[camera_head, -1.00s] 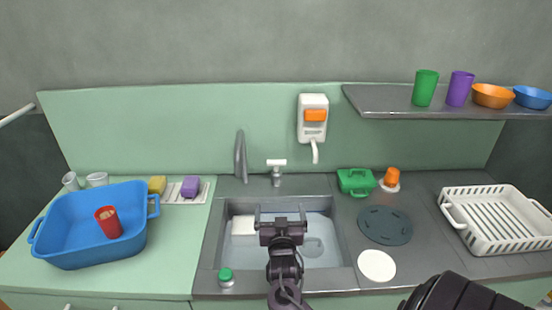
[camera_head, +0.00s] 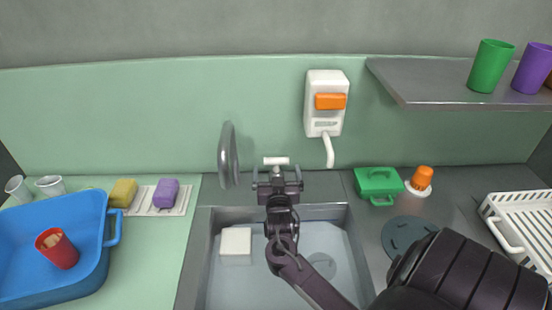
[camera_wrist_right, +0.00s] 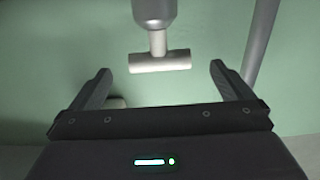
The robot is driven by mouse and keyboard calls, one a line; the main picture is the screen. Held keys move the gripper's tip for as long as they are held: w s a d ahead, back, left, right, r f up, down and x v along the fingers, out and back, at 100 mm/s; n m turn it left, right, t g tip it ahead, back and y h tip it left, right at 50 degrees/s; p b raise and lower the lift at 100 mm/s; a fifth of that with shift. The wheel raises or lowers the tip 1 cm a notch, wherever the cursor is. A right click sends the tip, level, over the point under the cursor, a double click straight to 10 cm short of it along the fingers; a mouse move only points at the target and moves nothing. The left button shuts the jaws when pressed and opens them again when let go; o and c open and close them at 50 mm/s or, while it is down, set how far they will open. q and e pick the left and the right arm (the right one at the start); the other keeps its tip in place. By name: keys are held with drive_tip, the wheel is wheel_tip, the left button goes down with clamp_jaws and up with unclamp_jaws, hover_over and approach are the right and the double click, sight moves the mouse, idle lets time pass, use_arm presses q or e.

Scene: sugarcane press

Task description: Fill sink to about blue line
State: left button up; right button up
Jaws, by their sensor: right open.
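The grey sink (camera_head: 207,262) is in the lower middle of the head view. Its basin looks pale and smooth inside; I cannot make out a blue line or be sure of a water level. A curved grey faucet spout (camera_head: 228,155) stands behind the sink. The tap's white T-shaped handle (camera_head: 276,160) is just beyond my right gripper (camera_head: 277,175). In the right wrist view the handle (camera_wrist_right: 160,61) lies ahead of and between the open fingers (camera_wrist_right: 160,80), not held. My left gripper is not in view.
A white block (camera_head: 236,243) lies in the basin. A blue tub (camera_head: 90,270) with a red cup (camera_head: 57,248) is at the left. A green box (camera_head: 377,184), an orange-topped item (camera_head: 421,180) and a white rack (camera_head: 515,225) are at the right. A wall dispenser (camera_head: 325,103) hangs above.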

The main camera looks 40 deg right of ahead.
sight(276, 164)
drive_tip(key=x, duration=0.5)
drive_tip(key=shift+w+d, duration=0.2)
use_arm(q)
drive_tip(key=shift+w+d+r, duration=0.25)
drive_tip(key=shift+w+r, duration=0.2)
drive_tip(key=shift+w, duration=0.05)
use_arm(e)
drive_tip(key=c, duration=0.7)
